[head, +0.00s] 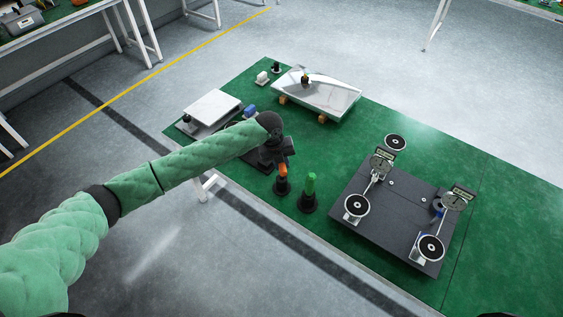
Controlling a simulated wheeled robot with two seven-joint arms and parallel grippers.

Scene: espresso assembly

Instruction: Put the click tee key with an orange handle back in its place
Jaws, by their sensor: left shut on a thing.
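The click tee key's orange handle (282,170) shows just below my left gripper, upright at a black round holder on the green table. My left gripper (284,156) is shut on the top of this orange handle. The gripper and wrist hide the upper part of the key. Whether the key is fully seated in the black holder (281,188) I cannot tell. A similar tool with a green handle (311,183) stands upright in its own black holder (307,203) just to the right. My right gripper is not in view.
A dark fixture plate (385,215) with dial gauges and round discs lies to the right. A white tray (320,92) on orange feet stands at the back. A white-topped stand (212,107) is behind my left arm. The green table (350,150) is bare in the middle.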

